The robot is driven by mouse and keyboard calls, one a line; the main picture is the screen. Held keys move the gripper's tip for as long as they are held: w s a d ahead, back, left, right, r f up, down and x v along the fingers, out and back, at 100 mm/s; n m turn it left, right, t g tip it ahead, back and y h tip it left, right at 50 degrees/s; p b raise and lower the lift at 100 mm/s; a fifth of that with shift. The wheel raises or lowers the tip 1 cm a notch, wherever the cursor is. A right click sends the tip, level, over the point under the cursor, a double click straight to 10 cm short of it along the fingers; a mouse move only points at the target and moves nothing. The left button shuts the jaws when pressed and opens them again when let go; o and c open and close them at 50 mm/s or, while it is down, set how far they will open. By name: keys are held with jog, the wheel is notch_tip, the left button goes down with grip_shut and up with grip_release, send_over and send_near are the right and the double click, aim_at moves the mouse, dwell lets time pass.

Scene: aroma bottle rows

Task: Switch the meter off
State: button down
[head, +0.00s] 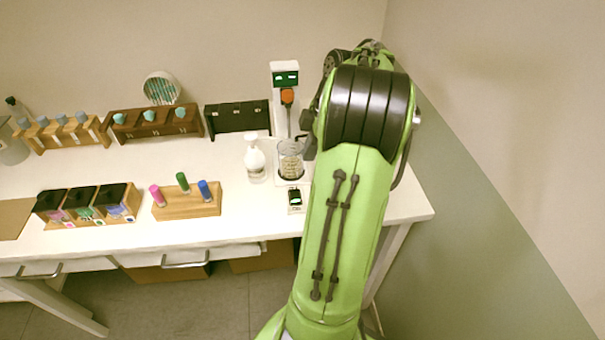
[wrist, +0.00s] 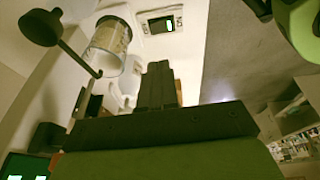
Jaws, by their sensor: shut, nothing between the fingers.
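A small meter (head: 295,198) with a lit screen lies on the white table near its front edge, in front of the glass beaker. It also shows in the wrist view (wrist: 163,22) at the top, its screen lit green. A tall white stand device (head: 285,76) with a lit green display and an orange part stands behind the beaker. My gripper (wrist: 158,85) is shut and empty in the wrist view, its fingers appearing below the small meter and apart from it. In the head view my arm hides the gripper.
The glass beaker (head: 290,162) stands on a pale base next to a white bottle (head: 256,160). A wooden rack (head: 188,207) with coloured vials and open boxes (head: 88,204) are to the left. Racks line the back. The table's front strip is mostly clear.

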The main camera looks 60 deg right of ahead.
aim_at(295, 193)
jog(key=b+x, duration=0.1)
jog(key=x, duration=0.3)
jog(key=b+x, duration=0.1)
jog(key=x, duration=0.3)
jog(key=b+x, duration=0.1)
jog(key=x, duration=0.3)
jog(key=shift+s+d+f+b, duration=0.25)
jog(key=shift+d+f+b, duration=0.05)
jog(key=shift+d+b, duration=0.05)
jog(key=shift+d+f, duration=0.1)
jog(key=shift+f, duration=0.4)
